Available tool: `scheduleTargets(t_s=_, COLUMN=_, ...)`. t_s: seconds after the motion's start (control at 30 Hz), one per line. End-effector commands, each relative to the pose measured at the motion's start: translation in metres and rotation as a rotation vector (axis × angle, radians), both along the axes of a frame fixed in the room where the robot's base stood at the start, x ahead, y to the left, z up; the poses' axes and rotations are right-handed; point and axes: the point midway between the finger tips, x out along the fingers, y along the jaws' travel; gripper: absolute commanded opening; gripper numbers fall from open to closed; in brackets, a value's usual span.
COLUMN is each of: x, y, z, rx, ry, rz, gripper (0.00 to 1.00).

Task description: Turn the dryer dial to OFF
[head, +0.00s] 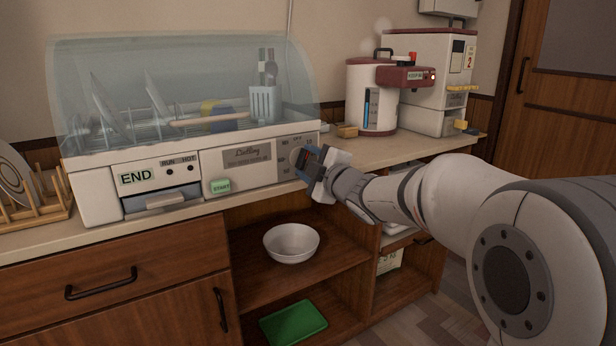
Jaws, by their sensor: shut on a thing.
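The dish dryer (96,195) stands on the counter with its clear domed cover (190,70) down over dishes and cutlery. Its front panel shows an END label, RUN and HOT lamps and a green START button (221,186). The dial (296,157) is at the right end of the panel, mostly hidden by my gripper. My gripper (306,166) is at the dial, coming from the right, and its jaws are shut on it. The dial's pointer and the setting it stands at are too small and covered to read.
A white and red water dispenser (372,100) and a white rice dispenser (425,75) stand at the counter's back right. A wooden plate rack (40,212) is at the left. A white bowl (291,242) and a green tray (293,322) sit on shelves below.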

Motion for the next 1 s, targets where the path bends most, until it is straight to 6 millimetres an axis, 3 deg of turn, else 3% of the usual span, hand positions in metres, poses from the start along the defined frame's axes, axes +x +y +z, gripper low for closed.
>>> scheduleTargets(t_s=0.03, x=-0.0011, y=0.0010, z=-0.0082, rx=-0.037, ry=-0.019, rz=0.003, gripper=0.23)
scheduleTargets(t_s=0.5, x=-0.0009, y=0.0016, z=-0.0058, rx=-0.292, ry=-0.188, rz=0.004, gripper=0.23)
scheduleTargets(t_s=1.0, x=-0.0011, y=0.0019, z=-0.0054, rx=-0.353, ry=-0.228, rz=0.007, gripper=0.23)
